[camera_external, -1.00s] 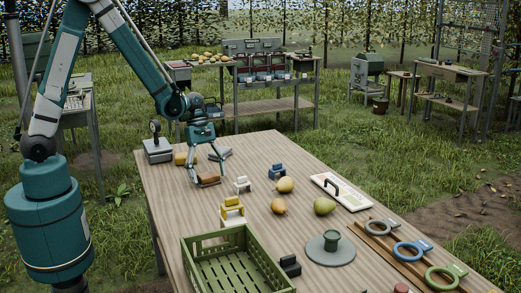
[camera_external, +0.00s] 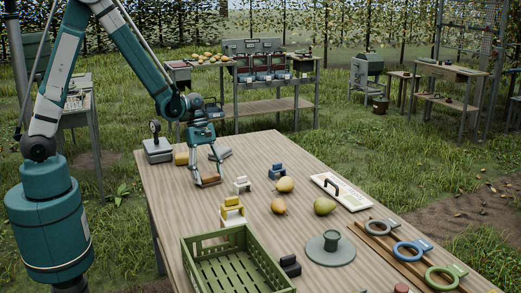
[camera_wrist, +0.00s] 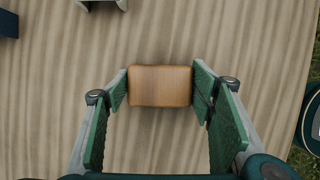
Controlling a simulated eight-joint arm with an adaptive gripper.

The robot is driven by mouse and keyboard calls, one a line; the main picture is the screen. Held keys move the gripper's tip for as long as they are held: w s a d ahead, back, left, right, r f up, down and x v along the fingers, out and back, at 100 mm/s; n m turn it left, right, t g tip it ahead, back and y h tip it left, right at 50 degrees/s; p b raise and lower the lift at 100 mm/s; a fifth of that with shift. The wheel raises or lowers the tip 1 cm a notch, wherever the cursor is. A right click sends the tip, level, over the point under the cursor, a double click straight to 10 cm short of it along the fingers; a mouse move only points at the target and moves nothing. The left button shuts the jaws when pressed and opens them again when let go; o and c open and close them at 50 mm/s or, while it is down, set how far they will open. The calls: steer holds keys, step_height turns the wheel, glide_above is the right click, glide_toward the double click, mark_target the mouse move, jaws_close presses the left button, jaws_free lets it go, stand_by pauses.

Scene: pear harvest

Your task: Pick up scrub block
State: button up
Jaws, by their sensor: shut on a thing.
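The scrub block, seen as a tan-brown rounded block (camera_wrist: 160,86), lies between the two green finger pads of my gripper (camera_wrist: 160,92) in the wrist view. Both pads touch its short sides. In the external view the brown block (camera_external: 208,179) is at the far left part of the wooden table, between the fingertips of my gripper (camera_external: 208,177). My gripper points down and is shut on the block. The block is at or very near the table surface; I cannot tell whether there is a gap under it.
A yellow block (camera_external: 181,159), a grey item (camera_external: 222,153) and a scale (camera_external: 157,149) are close by. A small white item (camera_external: 242,184) stands to the right. Pears (camera_external: 285,184) and a green crate (camera_external: 235,262) are nearer the camera on the table (camera_external: 180,205).

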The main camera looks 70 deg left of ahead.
mark_target(208, 174)
steer(key=shift+r, duration=0.15)
steer(key=shift+r+p, duration=1.15)
steer(key=shift+r, duration=3.7)
